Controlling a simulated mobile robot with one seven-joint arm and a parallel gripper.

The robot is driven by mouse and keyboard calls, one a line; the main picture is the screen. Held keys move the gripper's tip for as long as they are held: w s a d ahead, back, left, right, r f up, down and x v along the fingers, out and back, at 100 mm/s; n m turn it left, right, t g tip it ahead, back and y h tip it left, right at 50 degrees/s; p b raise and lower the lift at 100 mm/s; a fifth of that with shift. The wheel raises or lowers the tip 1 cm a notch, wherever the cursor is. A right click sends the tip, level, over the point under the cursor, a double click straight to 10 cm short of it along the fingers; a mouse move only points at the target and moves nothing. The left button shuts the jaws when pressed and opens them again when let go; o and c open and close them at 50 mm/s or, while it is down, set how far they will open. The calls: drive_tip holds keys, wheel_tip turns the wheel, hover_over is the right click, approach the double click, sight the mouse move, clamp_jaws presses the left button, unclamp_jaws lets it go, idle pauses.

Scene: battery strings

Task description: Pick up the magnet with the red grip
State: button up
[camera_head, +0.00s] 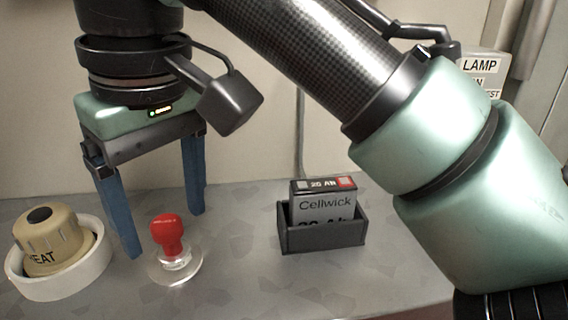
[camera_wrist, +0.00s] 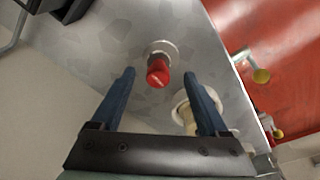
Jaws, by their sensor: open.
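The magnet with the red grip (camera_head: 167,233) stands upright on a clear round base on the grey tabletop in the head view. It also shows in the wrist view (camera_wrist: 158,73), ahead of the fingertips and roughly between their lines. My gripper (camera_head: 165,232) has two blue fingers pointing down, wide apart and empty. In the head view the fingers hang above and behind the magnet, with the left fingertip near its left side. In the wrist view my gripper (camera_wrist: 163,78) is open, and neither finger touches the magnet.
A tan knob marked with partly hidden lettering (camera_head: 52,243) sits in a white ring (camera_head: 92,268) left of the magnet. A Cellwick battery (camera_head: 324,203) stands in a dark holder (camera_head: 325,238) to the right. Bare tabletop lies between magnet and holder.

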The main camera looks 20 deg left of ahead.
sight(166, 222)
drive_tip(key=shift+w+a+f+p, duration=0.1)
drive_tip(key=shift+a+f+p, duration=0.1)
drive_tip(key=shift+f, duration=0.35)
drive_tip(key=shift+w+a+f+p, duration=0.1)
drive_tip(key=shift+f+p, duration=0.1)
drive_tip(key=shift+f, duration=0.4)
drive_tip(key=shift+w+a+f+p, duration=0.1)
drive_tip(key=shift+f+p, duration=0.1)
drive_tip(key=shift+f, duration=0.35)
clamp_jaws()
